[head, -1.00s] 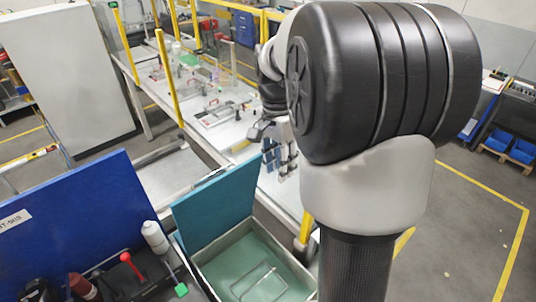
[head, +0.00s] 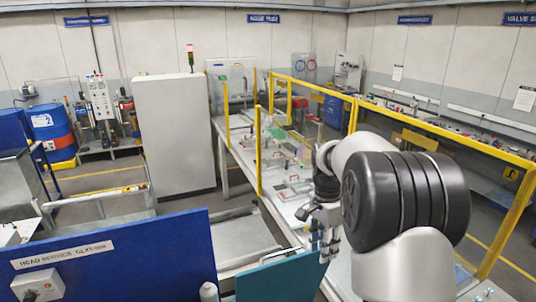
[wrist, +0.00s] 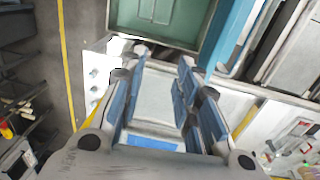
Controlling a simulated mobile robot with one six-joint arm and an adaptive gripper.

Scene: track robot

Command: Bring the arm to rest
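My gripper (head: 328,246) hangs fingers-down beside the thick black joint of my arm in the head view. In the wrist view its two blue-padded fingers (wrist: 163,58) stand apart with nothing between them, so it is open and empty. Beyond the fingertips lies a pale surface. The green-floored box (wrist: 165,18) lies ahead of the fingers at the top of the wrist view. The gripper appears above the surface, but the exact gap cannot be told.
A teal panel (head: 285,278) stands near the gripper, with a blue panel (head: 120,265) to the left. A long work table (head: 285,195) with yellow posts extends behind. A tall grey cabinet (head: 175,135) and yellow railing (head: 440,140) flank it. A floor strip shows in the wrist view (wrist: 45,70).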

